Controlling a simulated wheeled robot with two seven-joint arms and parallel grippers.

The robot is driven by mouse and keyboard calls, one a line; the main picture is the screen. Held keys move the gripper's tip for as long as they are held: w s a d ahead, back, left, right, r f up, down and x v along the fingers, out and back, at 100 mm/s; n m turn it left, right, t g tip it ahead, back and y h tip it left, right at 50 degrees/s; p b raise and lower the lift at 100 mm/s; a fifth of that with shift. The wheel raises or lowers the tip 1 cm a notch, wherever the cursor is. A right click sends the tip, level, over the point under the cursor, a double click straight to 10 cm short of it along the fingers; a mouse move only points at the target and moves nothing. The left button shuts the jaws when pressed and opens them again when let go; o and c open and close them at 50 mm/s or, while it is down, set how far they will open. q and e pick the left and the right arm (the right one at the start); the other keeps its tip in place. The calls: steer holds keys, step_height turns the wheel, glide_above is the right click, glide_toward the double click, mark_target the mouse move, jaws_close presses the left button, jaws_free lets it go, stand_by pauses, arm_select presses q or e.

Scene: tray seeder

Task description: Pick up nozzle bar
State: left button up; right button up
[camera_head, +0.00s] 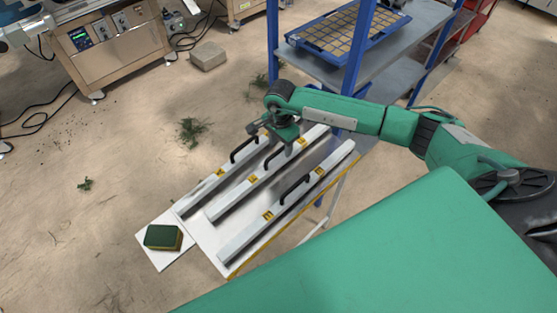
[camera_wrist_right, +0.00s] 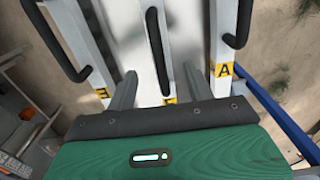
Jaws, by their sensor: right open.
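Several long silver nozzle bars, each with a black handle and yellow labels, lie side by side on a low table (camera_head: 212,237). They are the left bar (camera_head: 205,190), the middle bar (camera_head: 232,202) and the right bar (camera_head: 255,233). My right gripper (camera_head: 287,146) is open above the upper part of the middle bar. In the right wrist view its two fingers (camera_wrist_right: 159,78) stand on either side of the middle bar's handle (camera_wrist_right: 157,45), apart from it. The right-hand bar there carries a yellow "A" label (camera_wrist_right: 223,70). My left gripper is not in view.
A green and yellow sponge (camera_head: 163,238) lies on a white board at the table's near left end. A blue-framed shelf (camera_head: 352,75) holding a blue seed tray (camera_head: 318,45) stands close behind. A machine (camera_head: 120,50) and a block (camera_head: 208,56) stand on the floor.

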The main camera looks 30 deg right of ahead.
mark_target(279, 159)
step_height(279, 159, down, 3)
steer(key=shift+r, duration=0.1)
steer(key=f, duration=0.1)
steer(key=f+p, duration=0.2)
steer(key=f, duration=0.1)
steer(key=shift+a, duration=0.25)
steer(key=shift+f, duration=0.6)
steer(key=c, duration=0.9)
steer(key=shift+w, duration=0.1)
steer(key=shift+c, duration=0.9)
steer(key=shift+r, duration=0.2)
